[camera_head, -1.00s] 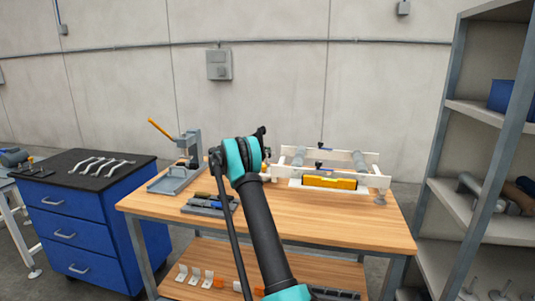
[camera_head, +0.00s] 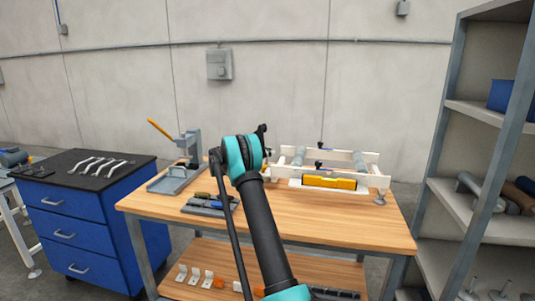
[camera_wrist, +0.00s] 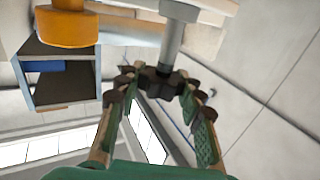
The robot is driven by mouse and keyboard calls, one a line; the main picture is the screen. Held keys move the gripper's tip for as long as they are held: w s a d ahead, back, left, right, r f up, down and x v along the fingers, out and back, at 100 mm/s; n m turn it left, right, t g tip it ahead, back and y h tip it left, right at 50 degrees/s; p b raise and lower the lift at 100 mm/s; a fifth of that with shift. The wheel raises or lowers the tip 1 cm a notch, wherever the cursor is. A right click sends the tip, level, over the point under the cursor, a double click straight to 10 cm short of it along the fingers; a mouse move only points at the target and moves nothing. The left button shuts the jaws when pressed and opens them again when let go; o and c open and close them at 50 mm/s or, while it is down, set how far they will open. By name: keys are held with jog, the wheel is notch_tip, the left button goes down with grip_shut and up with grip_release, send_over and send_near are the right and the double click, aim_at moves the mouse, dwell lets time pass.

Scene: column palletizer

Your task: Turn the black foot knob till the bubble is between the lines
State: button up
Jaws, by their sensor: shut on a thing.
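The black foot knob (camera_wrist: 160,82) is in the middle of the wrist view, below a grey foot post (camera_wrist: 172,42). My gripper (camera_wrist: 158,88) is shut on the knob, with a finger on each side of it. The yellow spirit level (camera_head: 330,182) lies on the white frame (camera_head: 284,151) in the head view, and part of it shows at the upper left of the wrist view (camera_wrist: 68,27). The bubble and its lines cannot be made out. In the head view my arm hides the gripper and the knob.
The frame stands at the right of a wooden workbench (camera_head: 300,226), with grey rollers across it. A grey tool tray (camera_head: 196,207) and a lever press (camera_head: 188,146) are to the left. A metal shelf (camera_head: 450,130) stands at the right.

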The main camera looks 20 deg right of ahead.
jog(key=n+t, duration=0.2)
jog(key=t, duration=0.1)
jog(key=n+t, duration=0.2)
jog(key=t, duration=0.1)
jog(key=shift+y, duration=0.3)
jog(key=shift+n+t+y, duration=0.7)
jog(key=shift+n+t, duration=0.5)
jog(key=shift+t, duration=0.7)
jog(key=shift+w+a+t, duration=0.1)
jog(key=shift+t, duration=0.2)
jog(key=o, duration=1.2)
jog(key=v, duration=1.2)
jog(key=shift+r, duration=0.15)
